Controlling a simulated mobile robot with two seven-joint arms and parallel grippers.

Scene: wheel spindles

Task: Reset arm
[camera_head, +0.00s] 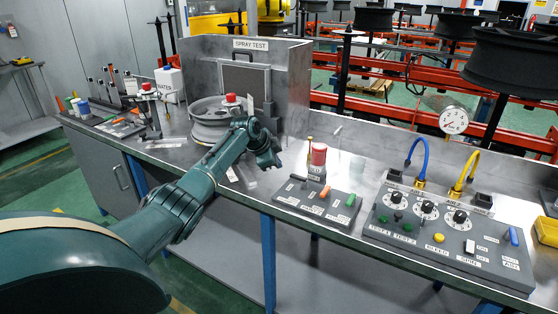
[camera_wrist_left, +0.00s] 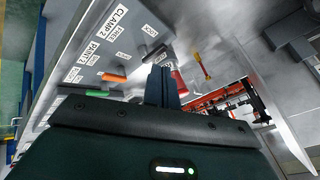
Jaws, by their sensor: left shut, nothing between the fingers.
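My left arm reaches in from the lower left in the head view, across the front of the steel workbench (camera_head: 330,208). Its gripper (camera_head: 268,160) is above the bench, in front of the spray test box (camera_head: 290,65) and left of a small grey switch panel (camera_head: 290,194). In the left wrist view the fingers (camera_wrist_left: 159,86) are together, with nothing held. My right gripper is in neither view.
A wheel (camera_head: 210,128) sits left of my gripper. A large control panel (camera_head: 440,232) with dials and blue and yellow hoses (camera_head: 417,163) stands at the right. Red rails (camera_head: 400,88) lie behind.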

